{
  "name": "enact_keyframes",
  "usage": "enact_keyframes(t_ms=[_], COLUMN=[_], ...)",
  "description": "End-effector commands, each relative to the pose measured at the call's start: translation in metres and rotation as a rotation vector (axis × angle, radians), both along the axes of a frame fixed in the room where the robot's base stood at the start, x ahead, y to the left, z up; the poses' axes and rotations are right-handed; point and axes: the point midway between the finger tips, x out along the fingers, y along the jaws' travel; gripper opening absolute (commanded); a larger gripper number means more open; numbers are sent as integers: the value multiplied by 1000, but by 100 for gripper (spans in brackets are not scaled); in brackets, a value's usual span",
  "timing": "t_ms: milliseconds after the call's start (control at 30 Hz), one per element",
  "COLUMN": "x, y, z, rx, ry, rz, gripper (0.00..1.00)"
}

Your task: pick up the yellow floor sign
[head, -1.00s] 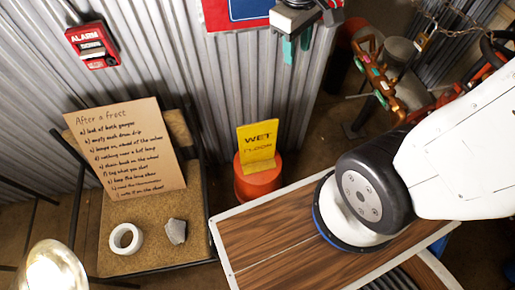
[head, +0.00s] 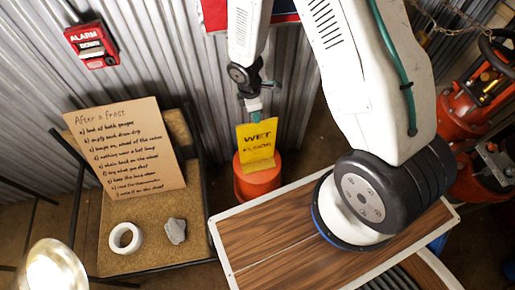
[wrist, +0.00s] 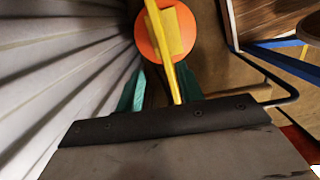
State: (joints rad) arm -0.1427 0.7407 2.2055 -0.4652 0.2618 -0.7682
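The yellow floor sign (head: 257,147), lettered "WET FLOOR", stands upright on a round orange base (head: 260,180) by the corrugated wall. My gripper (head: 255,117) is at the sign's top edge in the head view. In the wrist view, the sign (wrist: 163,45) is seen nearly edge-on above the orange disc (wrist: 145,40). There, the green fingers of my gripper (wrist: 160,85) are spread, one on each side of the sign's upper part. The right finger looks close to the sign, and a gap shows at the left finger. Whether either touches is unclear.
The corrugated wall (head: 150,60) is close behind the sign. A wood-topped bench (head: 280,240) is in front of it to the right. On the left, a table (head: 125,262) holds a cardboard notice (head: 125,150), white ring (head: 126,238) and grey stone (head: 176,231).

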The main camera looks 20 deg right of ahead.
Motion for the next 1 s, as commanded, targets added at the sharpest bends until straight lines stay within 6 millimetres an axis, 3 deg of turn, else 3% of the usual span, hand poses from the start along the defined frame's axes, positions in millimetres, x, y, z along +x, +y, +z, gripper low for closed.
enact_keyframes(t_ms=[600,1000], x=[-11,-11], y=[-5,-6], z=[-71,-81], rx=[3,3], ry=[4,2], rz=[12,10], gripper=[38,38])
